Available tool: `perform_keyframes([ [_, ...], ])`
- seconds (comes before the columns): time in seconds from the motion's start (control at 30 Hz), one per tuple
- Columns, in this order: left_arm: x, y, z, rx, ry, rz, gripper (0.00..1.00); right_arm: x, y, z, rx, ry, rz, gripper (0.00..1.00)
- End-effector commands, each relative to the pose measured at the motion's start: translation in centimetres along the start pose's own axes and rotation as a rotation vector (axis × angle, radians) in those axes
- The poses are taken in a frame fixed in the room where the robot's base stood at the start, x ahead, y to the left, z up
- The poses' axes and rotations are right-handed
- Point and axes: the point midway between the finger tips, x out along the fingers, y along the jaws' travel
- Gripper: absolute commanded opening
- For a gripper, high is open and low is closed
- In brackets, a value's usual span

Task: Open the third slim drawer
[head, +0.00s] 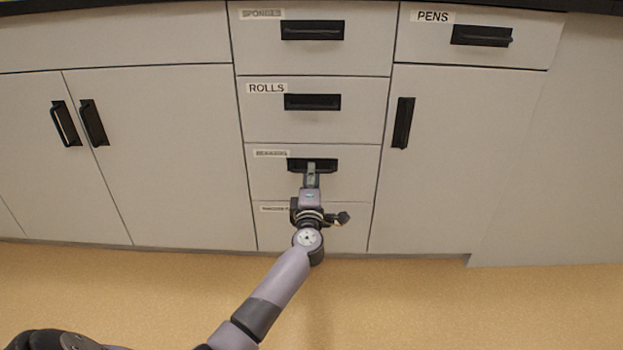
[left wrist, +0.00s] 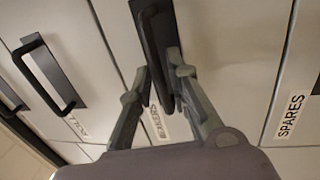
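The third slim drawer (head: 350,185), labelled BEAKERS, is in the middle column, below the ROLLS drawer (head: 265,115). Its front looks flush with its neighbours. Its black handle (head: 327,166) is partly hidden by my left gripper (head: 311,168). In the left wrist view the two fingers (left wrist: 160,68) lie on either side of the black handle bar (left wrist: 155,35), close against it. They look shut on it. The BEAKERS label (left wrist: 157,123) shows between the fingers. My right gripper is not in view.
The SPONGES drawer (head: 360,55) is at the top of the column and another drawer (head: 350,240) is at the bottom. Cupboard doors stand left (head: 170,160) and right (head: 450,170), with a PENS drawer (head: 530,40) upper right. The tan floor (head: 450,310) in front is clear.

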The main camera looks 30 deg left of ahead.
Motion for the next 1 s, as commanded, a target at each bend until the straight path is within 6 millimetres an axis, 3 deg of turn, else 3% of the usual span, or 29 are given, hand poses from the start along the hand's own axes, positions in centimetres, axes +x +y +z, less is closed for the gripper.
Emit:
perform_keyframes([
  [0.2, 1.4, 0.0, 0.0, 0.000, 0.000, 0.000, 0.17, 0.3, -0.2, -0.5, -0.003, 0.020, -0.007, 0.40],
  [0.47, 1.5, 0.0, 0.0, 0.000, 0.000, 0.000, 0.17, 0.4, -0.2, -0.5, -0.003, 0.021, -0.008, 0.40],
  [0.73, 1.5, 0.0, 0.0, 0.000, 0.000, 0.000, 0.00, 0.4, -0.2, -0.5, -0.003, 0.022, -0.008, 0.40],
  [1.0, 1.5, 0.0, 0.0, 0.000, 0.000, -0.001, 0.00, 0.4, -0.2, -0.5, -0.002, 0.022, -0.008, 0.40],
])
